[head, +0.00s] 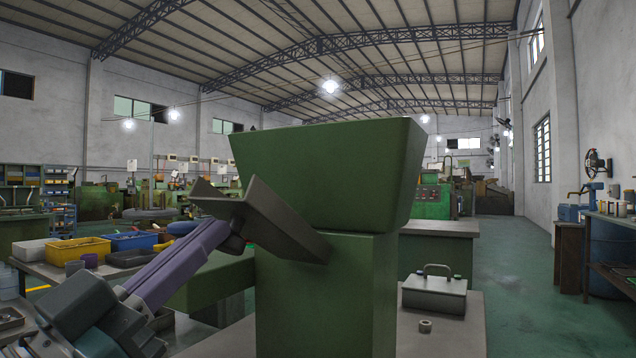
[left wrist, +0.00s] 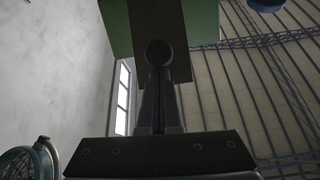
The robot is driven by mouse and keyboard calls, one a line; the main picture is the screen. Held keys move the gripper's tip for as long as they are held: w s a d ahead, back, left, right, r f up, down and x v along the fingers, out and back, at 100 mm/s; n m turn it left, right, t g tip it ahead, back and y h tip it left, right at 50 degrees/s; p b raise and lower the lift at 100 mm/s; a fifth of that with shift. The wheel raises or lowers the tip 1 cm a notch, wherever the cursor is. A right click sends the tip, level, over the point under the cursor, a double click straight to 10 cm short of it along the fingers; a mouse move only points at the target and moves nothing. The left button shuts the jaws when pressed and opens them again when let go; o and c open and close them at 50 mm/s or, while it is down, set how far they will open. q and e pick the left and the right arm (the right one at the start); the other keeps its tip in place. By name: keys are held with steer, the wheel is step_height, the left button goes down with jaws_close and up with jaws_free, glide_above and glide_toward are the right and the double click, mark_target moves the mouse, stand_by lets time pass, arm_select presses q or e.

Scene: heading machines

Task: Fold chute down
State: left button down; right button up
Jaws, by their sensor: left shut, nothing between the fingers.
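The chute (head: 285,222) is a dark grey trough fixed to the front of the green machine (head: 325,290), under its wide green hopper (head: 320,165). It slopes, with its upper end to the left and its lower end against the machine body. My left gripper (head: 222,232) reaches up from the lower left with its fingers shut and empty. Its tips are at the chute's underside, next to a dark round knob. In the left wrist view the shut fingers (left wrist: 159,85) point at this knob (left wrist: 158,52), with the chute (left wrist: 160,20) behind; contact is unclear. My right gripper is out of view.
A grey box with a handle (head: 435,291) and a small nut-like ring (head: 425,326) lie on the bench to the right of the machine. Yellow (head: 78,250) and blue (head: 134,241) bins stand on a table at left. Open green floor lies at right.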

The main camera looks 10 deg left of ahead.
arm_select(q)
steer(key=f, duration=0.1)
steer(key=f+b, duration=0.1)
steer(key=shift+s+a+f, duration=0.1)
steer(key=shift+s+f, duration=0.15)
steer(key=shift+f, duration=0.05)
steer(key=shift+s+f+b, duration=0.1)
steer(key=shift+f+b, duration=0.7)
steer(key=shift+f, duration=0.15)
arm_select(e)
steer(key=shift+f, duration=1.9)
arm_select(q)
step_height(320, 180, up, 20)
steer(key=p, duration=0.6)
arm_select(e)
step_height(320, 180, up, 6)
